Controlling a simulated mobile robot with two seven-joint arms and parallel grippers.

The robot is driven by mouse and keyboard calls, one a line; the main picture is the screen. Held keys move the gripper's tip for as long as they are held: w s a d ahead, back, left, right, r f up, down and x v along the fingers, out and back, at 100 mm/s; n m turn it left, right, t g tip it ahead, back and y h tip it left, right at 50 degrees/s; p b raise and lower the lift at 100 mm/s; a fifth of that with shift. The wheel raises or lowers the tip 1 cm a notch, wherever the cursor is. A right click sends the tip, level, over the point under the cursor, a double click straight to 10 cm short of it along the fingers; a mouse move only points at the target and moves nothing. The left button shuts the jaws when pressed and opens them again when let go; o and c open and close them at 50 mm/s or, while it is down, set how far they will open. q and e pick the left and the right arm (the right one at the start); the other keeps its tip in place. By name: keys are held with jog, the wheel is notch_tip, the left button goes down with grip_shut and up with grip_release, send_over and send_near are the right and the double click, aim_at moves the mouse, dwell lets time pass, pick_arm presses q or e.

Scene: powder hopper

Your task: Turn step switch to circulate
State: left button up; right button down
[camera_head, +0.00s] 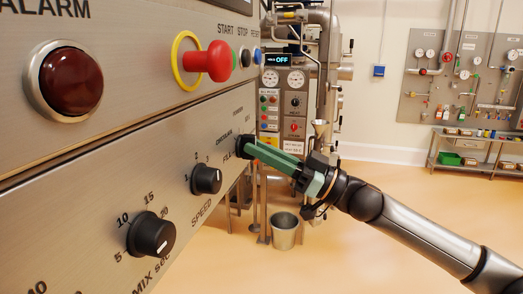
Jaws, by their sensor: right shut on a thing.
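The step switch (242,146) is a small black knob at the right end of the lower panel strip, with small labels around it that are hard to read. My right gripper (251,148) has green fingers and reaches in from the right. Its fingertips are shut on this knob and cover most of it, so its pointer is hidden. My left gripper is not in view.
Left of it on the panel are the speed knob (206,180) and the mix seconds knob (151,234). Above are a red emergency button (215,61) and a dark red alarm lamp (70,80). A metal bucket (285,232) stands on the floor behind my right arm.

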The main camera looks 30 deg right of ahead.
jog(key=shift+n+g+y, duration=0.3)
jog(key=shift+n, duration=0.2)
jog(key=shift+w+d+r+n+g+y+p, duration=0.1)
jog(key=shift+n+g+y+p, duration=0.55)
jog(key=shift+n, duration=1.25)
jog(key=shift+s+a+f+n+g+y, duration=0.15)
jog(key=shift+n+g, duration=0.85)
jog(key=shift+n, duration=0.9)
jog(key=shift+w+d+r+n+g+y+p, duration=0.15)
jog(key=shift+n+g+y+p, duration=0.5)
jog(key=shift+n, duration=1.25)
jog(key=shift+g, duration=0.3)
jog(key=c, duration=0.8)
grip_release()
jog(key=shift+d+b, duration=0.1)
jog(key=shift+b, duration=0.25)
